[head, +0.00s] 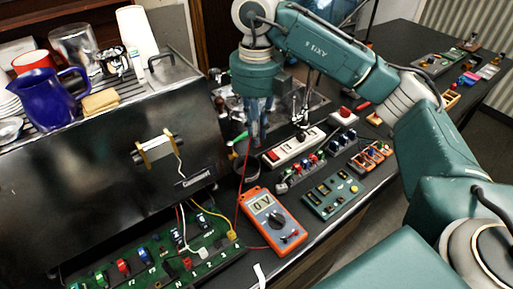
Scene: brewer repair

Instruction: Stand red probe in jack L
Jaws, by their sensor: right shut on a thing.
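My right gripper (259,142) points down near the middle of the head view, above the dark bench behind the multimeter. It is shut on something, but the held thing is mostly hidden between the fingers. A thin red lead (240,190) runs from beside the orange multimeter (274,221) up to near the fingertips, so the held thing may be the red probe; its body is not clear. The multimeter lies face up, its display reading about 0 V. A green circuit board (228,254) lies left of it, with jacks and white markings; I cannot make out which jack is L. My left gripper is out of view.
The steel brewer (100,150) fills the left, with a blue jug (48,100) on top. A power strip (294,147) and a green panel (330,196) lie to the right.

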